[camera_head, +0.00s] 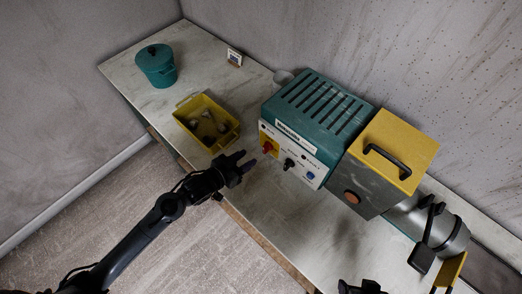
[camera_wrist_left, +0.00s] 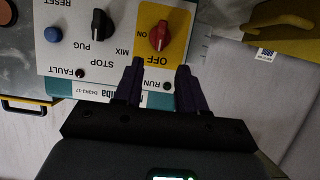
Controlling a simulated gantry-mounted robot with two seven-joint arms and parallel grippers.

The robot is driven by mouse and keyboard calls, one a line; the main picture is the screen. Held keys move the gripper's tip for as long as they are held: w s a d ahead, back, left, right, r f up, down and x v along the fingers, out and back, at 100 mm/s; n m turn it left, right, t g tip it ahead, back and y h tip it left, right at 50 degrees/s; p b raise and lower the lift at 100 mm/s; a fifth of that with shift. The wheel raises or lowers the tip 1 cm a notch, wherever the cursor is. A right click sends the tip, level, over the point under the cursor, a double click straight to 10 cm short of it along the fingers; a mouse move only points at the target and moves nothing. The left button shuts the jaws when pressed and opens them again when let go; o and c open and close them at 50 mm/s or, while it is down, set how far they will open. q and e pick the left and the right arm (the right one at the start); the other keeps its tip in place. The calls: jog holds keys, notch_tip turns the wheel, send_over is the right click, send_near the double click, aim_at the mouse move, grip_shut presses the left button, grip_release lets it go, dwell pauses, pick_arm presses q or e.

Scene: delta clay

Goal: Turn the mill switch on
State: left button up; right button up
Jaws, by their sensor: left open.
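The mill is a teal and grey machine (camera_head: 318,108) with a white control panel on its front. Its red switch knob (camera_head: 268,147) sits on a yellow plate marked ON and OFF. The knob (camera_wrist_left: 159,36) also shows in the left wrist view, where the panel lettering is upside down. My left gripper (camera_head: 243,161) is open and empty in front of the panel. In the wrist view its two fingers (camera_wrist_left: 160,70) point at the yellow plate, apart from each other, with the knob just beyond the gap between them. A dark shape at the head view's bottom edge may be my right gripper.
A black selector knob (camera_head: 289,163) and a blue button (camera_head: 310,175) sit beside the switch. A yellow bin (camera_head: 226,139) with small items stands left of the mill, with a teal lidded pot (camera_head: 156,66) farther back. The bench front (camera_head: 262,205) is clear.

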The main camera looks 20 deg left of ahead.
aim_at(264, 148)
pick_arm(q)
jog(key=b+x, duration=0.1)
jog(key=x, duration=0.7)
jog(key=shift+w+d+f, duration=0.1)
jog(key=shift+w+d, duration=0.05)
jog(key=shift+c, duration=0.4)
grip_shut()
